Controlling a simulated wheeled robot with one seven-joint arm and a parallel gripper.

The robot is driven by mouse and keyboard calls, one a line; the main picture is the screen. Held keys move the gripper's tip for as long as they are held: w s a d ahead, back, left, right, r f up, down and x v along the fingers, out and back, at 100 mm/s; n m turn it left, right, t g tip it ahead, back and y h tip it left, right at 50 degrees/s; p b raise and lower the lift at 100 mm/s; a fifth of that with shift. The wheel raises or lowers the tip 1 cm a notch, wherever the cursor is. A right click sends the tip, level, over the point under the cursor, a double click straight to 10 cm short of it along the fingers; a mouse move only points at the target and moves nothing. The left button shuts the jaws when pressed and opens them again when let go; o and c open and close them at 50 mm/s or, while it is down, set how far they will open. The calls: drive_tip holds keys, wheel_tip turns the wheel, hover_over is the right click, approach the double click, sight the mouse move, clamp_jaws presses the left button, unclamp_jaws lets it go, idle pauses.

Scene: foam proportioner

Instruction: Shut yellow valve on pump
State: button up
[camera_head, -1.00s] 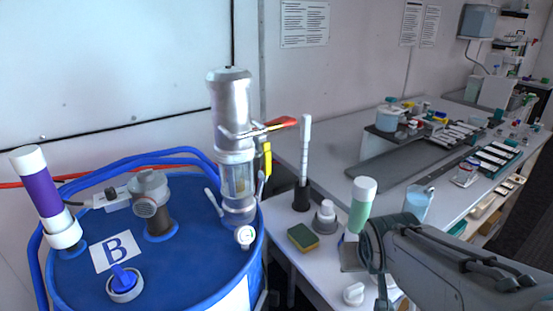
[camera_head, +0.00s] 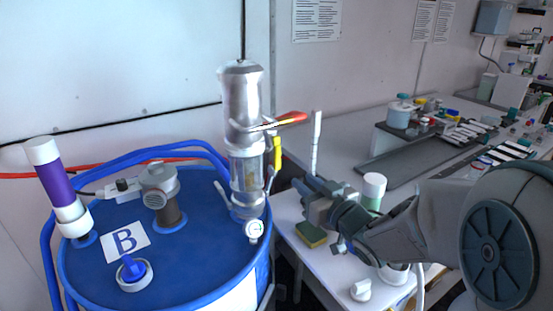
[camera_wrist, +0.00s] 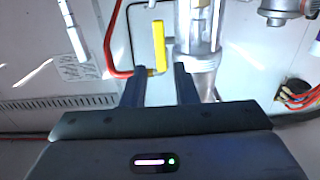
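The pump (camera_head: 246,140) is a silver metal cylinder with a clear section, standing upright on the blue drum. Its yellow valve handle (camera_head: 277,153) hangs on the pump's right side. In the wrist view the yellow handle (camera_wrist: 159,46) lies ahead of my gripper (camera_wrist: 160,86), between the lines of the two fingers, with the pump (camera_wrist: 199,30) to its right. My gripper also shows in the head view (camera_head: 303,187), a little right of and below the yellow handle. Its fingers are apart and nothing is between them. Whether they touch the valve cannot be told.
A red-handled lever (camera_head: 291,118) sticks out right from the pump above the yellow valve. A pressure gauge (camera_head: 255,229) sits low on the pump. A sponge (camera_head: 311,235) and a green bottle with a white cap (camera_head: 374,186) stand on the side table near my arm.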

sight(278, 160)
drive_tip(key=p+x, duration=0.2)
drive_tip(key=x, duration=1.1)
drive_tip(key=shift+w+a, duration=0.2)
clamp_jaws()
